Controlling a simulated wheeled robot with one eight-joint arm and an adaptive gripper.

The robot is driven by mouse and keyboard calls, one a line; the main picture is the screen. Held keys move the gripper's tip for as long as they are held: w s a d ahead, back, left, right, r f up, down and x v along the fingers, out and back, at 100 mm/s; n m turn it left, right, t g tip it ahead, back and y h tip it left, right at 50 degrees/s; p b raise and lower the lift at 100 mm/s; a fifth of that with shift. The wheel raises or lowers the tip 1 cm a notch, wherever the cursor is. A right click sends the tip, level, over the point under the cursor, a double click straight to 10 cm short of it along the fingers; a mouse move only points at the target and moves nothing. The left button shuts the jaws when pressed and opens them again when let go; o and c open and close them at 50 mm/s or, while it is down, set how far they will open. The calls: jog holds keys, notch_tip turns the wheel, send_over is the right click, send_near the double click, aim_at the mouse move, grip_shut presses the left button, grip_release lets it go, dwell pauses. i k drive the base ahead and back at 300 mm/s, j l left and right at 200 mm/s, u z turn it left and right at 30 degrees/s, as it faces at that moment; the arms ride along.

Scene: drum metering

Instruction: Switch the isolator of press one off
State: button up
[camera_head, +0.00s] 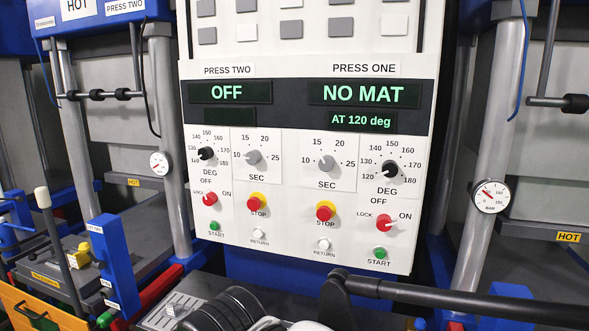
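The isolator of press one is a red rotary knob (384,222) at the lower right of the control panel (300,254). LOCK, OFF and ON are printed around it; its exact pointing is too small to read surely. The press one display (364,94) is lit and reads NO MAT, with AT 120 deg below. A similar red knob (210,199) for press two sits at the panel's lower left, under a display (228,92) reading OFF. I make out no fingertips of my gripper. Nothing covers the press one isolator.
Press one's column holds a green start button (380,252), a red stop button (325,211) and a black degree dial (390,169). A black bar (450,296) crosses low at the right. A pressure gauge (491,196) stands right of the panel. The space before the panel face looks clear.

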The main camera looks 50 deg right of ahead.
aim_at(384, 222)
jog(key=l+z, duration=0.15)
jog(key=z, duration=0.3)
jog(key=l+z, duration=0.1)
jog(key=z, duration=0.35)
jog(key=i+l+z, duration=0.1)
jog(key=z, duration=0.35)
